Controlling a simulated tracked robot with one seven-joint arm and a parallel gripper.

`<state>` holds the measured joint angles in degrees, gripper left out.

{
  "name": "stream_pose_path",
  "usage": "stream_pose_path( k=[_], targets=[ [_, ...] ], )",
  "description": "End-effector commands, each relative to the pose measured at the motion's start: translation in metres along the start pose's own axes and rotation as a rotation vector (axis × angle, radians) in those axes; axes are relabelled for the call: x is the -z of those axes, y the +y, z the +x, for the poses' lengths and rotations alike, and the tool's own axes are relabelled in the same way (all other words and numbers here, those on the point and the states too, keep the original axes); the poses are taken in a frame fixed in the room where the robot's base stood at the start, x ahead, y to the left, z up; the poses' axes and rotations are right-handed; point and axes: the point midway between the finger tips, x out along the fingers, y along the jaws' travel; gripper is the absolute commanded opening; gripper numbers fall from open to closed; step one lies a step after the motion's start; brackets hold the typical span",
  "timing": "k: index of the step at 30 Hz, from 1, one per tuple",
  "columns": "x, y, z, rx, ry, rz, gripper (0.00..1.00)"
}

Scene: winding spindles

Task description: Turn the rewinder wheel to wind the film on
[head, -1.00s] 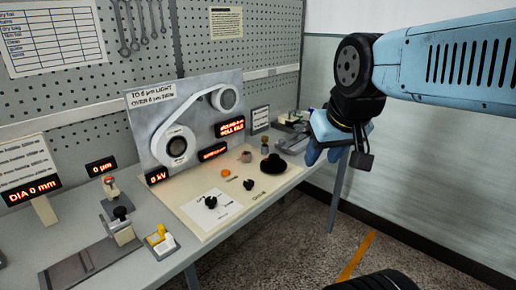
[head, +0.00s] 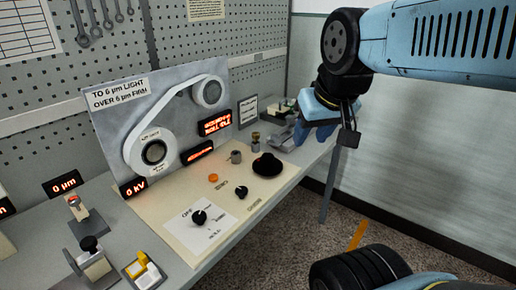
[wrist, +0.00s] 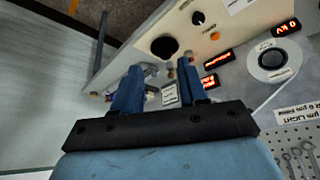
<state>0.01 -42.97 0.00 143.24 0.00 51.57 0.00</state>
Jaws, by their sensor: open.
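The rewinder wheel seems to be the black round wheel (head: 267,165) with a raised hub, lying on the cream panel (head: 180,245) near the bench's right end. It also shows in the wrist view (wrist: 164,47), beyond and between my fingertips. The film (head: 184,90) is a white band running between a lower-left spool (head: 153,152) and an upper-right spool (head: 208,92) on the upright grey board. My gripper (head: 302,138) has blue fingers and hangs to the right of the wheel, apart from it. In the wrist view my gripper (wrist: 159,68) is open and empty.
An orange button (head: 213,178), a black knob (head: 241,192), a dial (head: 199,217) and small posts (head: 236,157) stand near the wheel. Lit displays (head: 215,122) line the board. Grey clutter (head: 284,138) lies at the bench's far end.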

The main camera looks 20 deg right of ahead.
Motion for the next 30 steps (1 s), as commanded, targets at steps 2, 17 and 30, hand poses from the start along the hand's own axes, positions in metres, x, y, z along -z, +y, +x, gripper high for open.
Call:
stream_pose_path(
  k=[2, 17, 30],
  targets=[
    [0.0, 0.0, 0.0, 0.0, 0.0, 0.0, 0.43],
    [0.056, 0.007, 0.022, 0.05, -0.107, -0.157, 0.72],
    [0.144, 0.008, 0.096, 0.127, -0.283, -0.445, 0.72]
  ],
)
